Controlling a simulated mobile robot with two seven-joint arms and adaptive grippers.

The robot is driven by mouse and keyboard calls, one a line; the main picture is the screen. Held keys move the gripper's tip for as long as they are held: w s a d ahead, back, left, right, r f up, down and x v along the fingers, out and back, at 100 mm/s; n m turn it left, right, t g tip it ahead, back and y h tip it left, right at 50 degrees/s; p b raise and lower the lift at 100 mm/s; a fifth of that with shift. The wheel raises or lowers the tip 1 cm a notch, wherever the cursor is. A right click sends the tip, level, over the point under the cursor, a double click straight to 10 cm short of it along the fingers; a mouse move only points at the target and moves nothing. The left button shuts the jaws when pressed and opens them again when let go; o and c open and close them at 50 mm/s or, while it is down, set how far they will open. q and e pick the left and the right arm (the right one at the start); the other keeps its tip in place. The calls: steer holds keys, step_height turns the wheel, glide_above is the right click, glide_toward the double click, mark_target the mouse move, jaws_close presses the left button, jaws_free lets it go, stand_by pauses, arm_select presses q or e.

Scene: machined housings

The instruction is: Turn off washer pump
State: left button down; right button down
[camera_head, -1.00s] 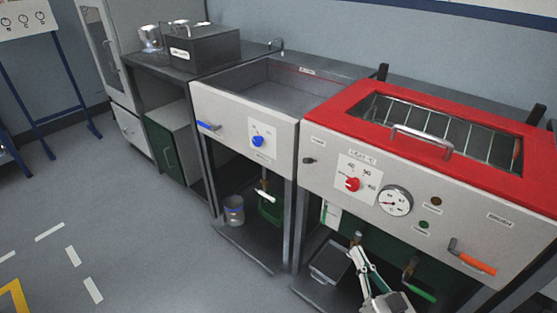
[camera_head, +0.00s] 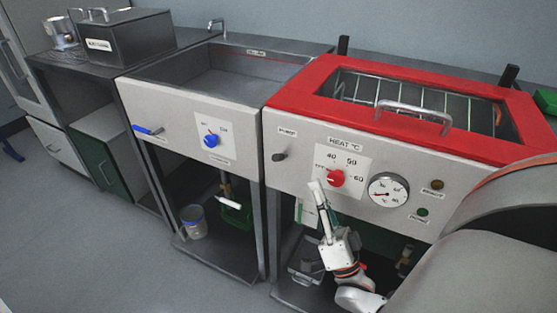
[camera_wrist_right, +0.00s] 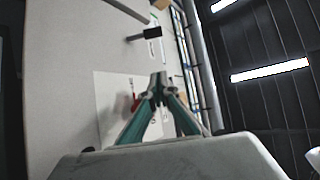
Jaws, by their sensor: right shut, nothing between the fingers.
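The washer is the red-topped unit (camera_head: 284,103) with a pale front panel. The black pump knob (camera_head: 279,156) sits at the panel's left, below a small label that seems to read PUMP. It also shows in the right wrist view as a black knob (camera_wrist_right: 150,33), beyond the fingertips. My right gripper (camera_head: 317,186) is shut and empty, pointing up in front of the panel, right of and below the pump knob and apart from it. Its tips show in the right wrist view (camera_wrist_right: 158,80). My left gripper is not in view.
A red heat knob (camera_head: 335,178) is close beside my right fingertips. A gauge (camera_head: 388,191), an amber lamp (camera_head: 437,185) and a green lamp (camera_head: 422,212) sit further right. A sink unit with a blue knob (camera_head: 211,140) stands left. My arm covers the panel's right end.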

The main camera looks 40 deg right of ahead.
mark_target(280, 158)
steer(key=shift+r, duration=0.1)
